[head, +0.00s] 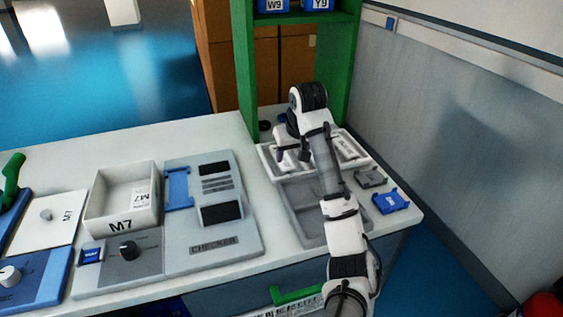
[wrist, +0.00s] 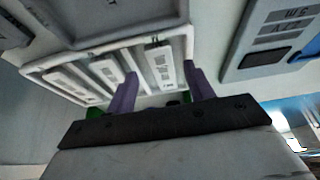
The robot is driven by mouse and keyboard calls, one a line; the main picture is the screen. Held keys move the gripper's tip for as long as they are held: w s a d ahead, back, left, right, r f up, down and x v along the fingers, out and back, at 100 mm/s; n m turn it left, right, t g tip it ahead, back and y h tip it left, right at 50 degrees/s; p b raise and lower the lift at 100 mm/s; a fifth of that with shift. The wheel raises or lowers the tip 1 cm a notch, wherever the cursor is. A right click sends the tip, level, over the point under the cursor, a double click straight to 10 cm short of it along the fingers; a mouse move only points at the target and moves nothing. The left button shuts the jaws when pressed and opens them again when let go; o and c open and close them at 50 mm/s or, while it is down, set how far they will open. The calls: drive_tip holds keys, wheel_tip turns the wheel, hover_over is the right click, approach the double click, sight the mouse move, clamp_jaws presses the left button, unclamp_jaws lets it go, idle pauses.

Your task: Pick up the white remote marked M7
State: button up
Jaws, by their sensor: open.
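A light tray (wrist: 112,41) holds several white remotes in slots. In the wrist view I see a left remote (wrist: 70,80), a middle remote (wrist: 107,70) and a right remote (wrist: 160,57). Their dark markings are too small to read, so I cannot tell which is M7. My gripper (wrist: 161,78) is open and empty, its two purple fingers spread, with the right remote between and just beyond the fingertips. In the head view my gripper (head: 292,155) is over the tray's left part; my arm hides much of the tray (head: 266,151), and a remote (head: 346,148) shows at right.
A white bin marked M7 (head: 122,208), holding a white piece printed M7 (head: 141,195), stands left of the grey checker panel (head: 215,215). A green shelf post (head: 243,70) rises behind the tray. A blue piece (head: 391,201) lies right of my arm, near the wall.

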sight(288, 168)
drive_tip(key=shift+p+x, duration=0.75)
drive_tip(key=shift+x, duration=2.85)
drive_tip(key=shift+d, duration=0.15)
drive_tip(key=shift+c, duration=0.4)
drive_tip(key=c, duration=0.7)
